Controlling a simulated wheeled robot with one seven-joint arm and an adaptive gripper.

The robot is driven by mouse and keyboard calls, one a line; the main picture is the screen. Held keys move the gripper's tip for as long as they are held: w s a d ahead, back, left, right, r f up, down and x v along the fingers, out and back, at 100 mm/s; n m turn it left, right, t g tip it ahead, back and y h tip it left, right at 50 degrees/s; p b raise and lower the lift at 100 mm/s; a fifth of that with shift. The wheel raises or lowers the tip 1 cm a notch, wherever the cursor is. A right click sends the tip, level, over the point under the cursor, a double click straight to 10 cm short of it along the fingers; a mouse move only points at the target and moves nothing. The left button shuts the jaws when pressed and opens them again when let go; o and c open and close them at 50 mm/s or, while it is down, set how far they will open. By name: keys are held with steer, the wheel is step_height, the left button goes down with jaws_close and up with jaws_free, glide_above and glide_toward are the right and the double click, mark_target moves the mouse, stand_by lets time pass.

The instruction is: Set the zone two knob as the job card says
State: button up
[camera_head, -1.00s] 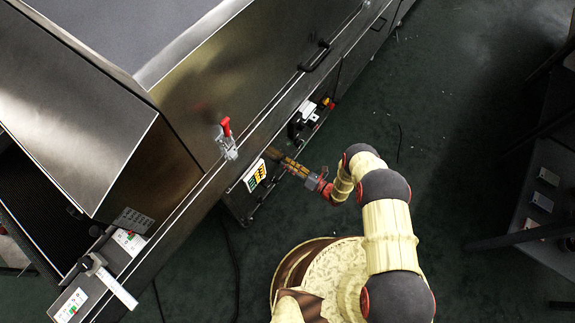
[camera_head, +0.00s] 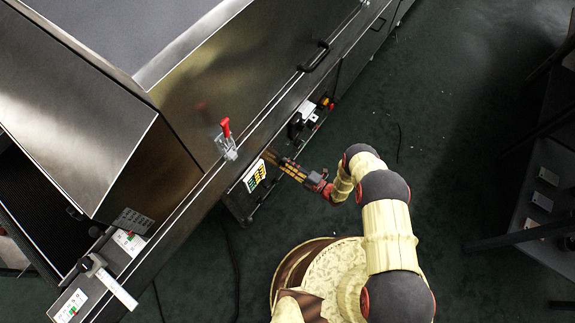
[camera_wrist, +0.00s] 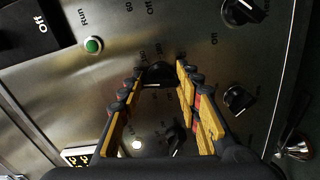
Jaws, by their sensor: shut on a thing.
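In the wrist view, a black knob (camera_wrist: 158,70) on the steel control panel (camera_wrist: 120,105) sits between the tips of my gripper (camera_wrist: 160,78). The two yellow-padded fingers are shut on its sides. Its pointer is mostly hidden, and I cannot read a zone label on it. Other black knobs stand at the upper right (camera_wrist: 241,11), at the right (camera_wrist: 238,99) and below the held one (camera_wrist: 175,138). In the head view, my gripper (camera_head: 278,158) reaches the side of the dryer, and the knobs are out of sight. I cannot make out a readable job card.
A green button (camera_wrist: 93,44) marked Run and a black Off switch (camera_wrist: 38,28) are at the upper left of the panel.

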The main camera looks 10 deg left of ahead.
steer(key=shift+m, duration=0.8)
steer(key=shift+f, duration=0.1)
steer(key=o, duration=1.1)
steer(key=shift+o, duration=0.3)
steer(key=v, duration=1.2)
